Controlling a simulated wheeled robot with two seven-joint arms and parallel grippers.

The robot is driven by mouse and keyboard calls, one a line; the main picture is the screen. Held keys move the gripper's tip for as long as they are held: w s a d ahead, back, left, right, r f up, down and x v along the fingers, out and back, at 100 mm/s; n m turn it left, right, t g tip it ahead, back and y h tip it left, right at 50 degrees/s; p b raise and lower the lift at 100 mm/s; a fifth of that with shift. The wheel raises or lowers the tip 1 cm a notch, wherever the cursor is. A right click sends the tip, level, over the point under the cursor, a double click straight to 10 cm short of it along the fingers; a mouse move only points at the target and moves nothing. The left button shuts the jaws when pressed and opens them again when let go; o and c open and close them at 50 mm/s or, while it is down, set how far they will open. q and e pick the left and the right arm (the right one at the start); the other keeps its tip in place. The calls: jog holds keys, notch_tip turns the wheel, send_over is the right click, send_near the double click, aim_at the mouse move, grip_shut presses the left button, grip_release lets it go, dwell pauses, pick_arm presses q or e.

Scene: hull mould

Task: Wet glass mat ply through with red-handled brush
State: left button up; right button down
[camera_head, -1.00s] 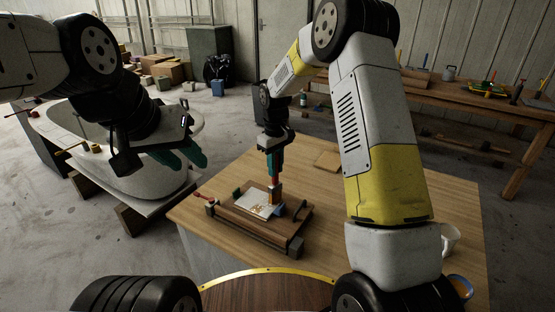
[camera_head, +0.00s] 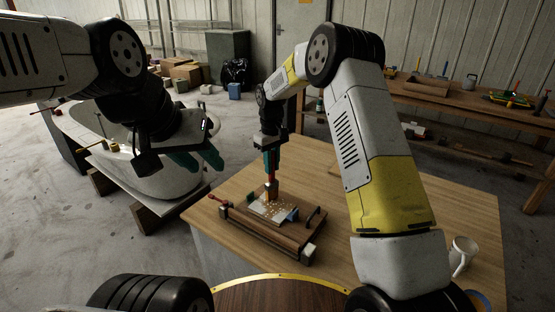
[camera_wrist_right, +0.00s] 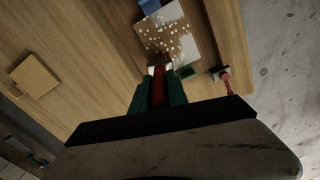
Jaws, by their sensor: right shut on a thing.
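My right gripper (camera_head: 270,161) is shut on the red-handled brush (camera_head: 270,185) and holds it upright, bristles down, at the far edge of the glass mat ply (camera_head: 271,212). The ply is a pale sheet with tan patches and light specks, lying on a brown wooden board (camera_head: 300,235). In the right wrist view the brush's red handle (camera_wrist_right: 158,88) sits between the green fingers, its tip at the edge of the speckled ply (camera_wrist_right: 172,40). Whether the bristles touch is hard to tell. My left gripper (camera_head: 196,160) hangs empty with its green fingers apart, left of the table.
A red-handled clamp (camera_head: 222,201) sits at the board's left and a blue block (camera_head: 292,215) lies at the ply's right. A white hull mould (camera_head: 130,150) is at the left.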

jog(key=a, duration=0.6)
jog(key=shift+s, duration=0.25)
dwell(0.5)
jog(key=shift+f, duration=0.1)
dwell(0.5)
jog(key=s+d, duration=0.9)
jog(key=s, duration=0.2)
jog(key=shift+d, duration=0.3)
dwell(1.2)
jog(key=shift+w, duration=0.1)
